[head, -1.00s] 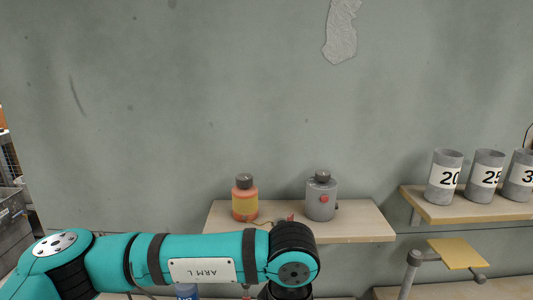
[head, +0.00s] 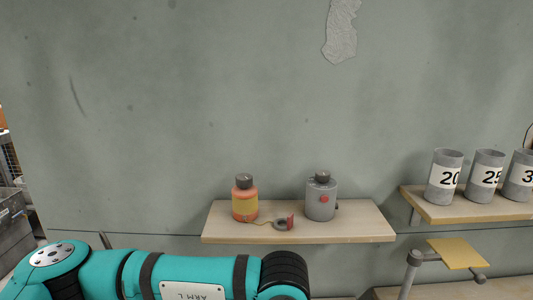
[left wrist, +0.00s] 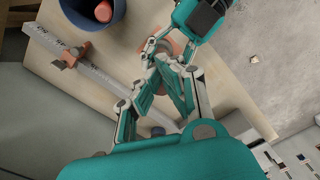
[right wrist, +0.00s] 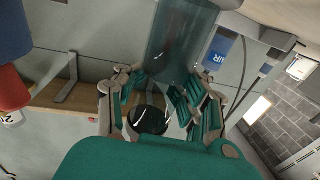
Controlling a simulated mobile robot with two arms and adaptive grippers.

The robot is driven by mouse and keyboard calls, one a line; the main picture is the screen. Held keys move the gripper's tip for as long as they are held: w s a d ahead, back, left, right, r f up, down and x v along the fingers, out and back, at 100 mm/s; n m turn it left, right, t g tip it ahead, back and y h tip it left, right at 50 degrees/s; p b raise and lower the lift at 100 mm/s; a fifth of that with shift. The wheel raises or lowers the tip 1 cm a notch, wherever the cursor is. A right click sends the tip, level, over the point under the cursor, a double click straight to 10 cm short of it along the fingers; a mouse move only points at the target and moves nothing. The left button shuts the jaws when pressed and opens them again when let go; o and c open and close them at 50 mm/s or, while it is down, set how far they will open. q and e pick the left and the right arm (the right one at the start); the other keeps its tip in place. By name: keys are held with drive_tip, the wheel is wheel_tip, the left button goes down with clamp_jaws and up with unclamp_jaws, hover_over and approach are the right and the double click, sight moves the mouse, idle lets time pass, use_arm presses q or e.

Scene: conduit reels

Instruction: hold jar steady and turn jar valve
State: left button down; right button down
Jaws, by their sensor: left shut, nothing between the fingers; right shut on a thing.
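A dark see-through glass jar (right wrist: 180,40) fills the upper middle of the right wrist view. My right gripper (right wrist: 158,92) has its fingers on either side of the jar's near part and is shut on it. A dark round piece (right wrist: 150,120) shows between these fingers; I cannot tell whether it belongs to the jar. My left gripper (left wrist: 168,62) is shut and empty, above a light wooden top in the left wrist view. Part of a teal arm (left wrist: 205,15) of mine is close beyond its fingertips. I cannot make out the valve. Neither gripper shows in the head view.
A blue bin (left wrist: 92,12) and a grey caliper-like bar (left wrist: 95,75) lie on the wooden top. A wall shelf (head: 355,222) holds an orange bottle (head: 245,203), a grey bottle (head: 321,201) and a small reel (head: 282,224). Numbered grey cups (head: 444,177) stand right.

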use_arm(q)
drive_tip(key=shift+f, duration=1.25)
use_arm(e)
drive_tip(key=shift+s, duration=0.1)
use_arm(q)
drive_tip(key=shift+w+a, duration=0.3)
drive_tip(key=shift+w+d, duration=0.2)
drive_tip(key=shift+w, duration=0.2)
drive_tip(key=shift+s+d, duration=0.1)
wheel_tip(320, 180, up, 6)
drive_tip(key=shift+s+d, duration=0.2)
drive_tip(key=shift+d, duration=0.15)
idle(0.5)
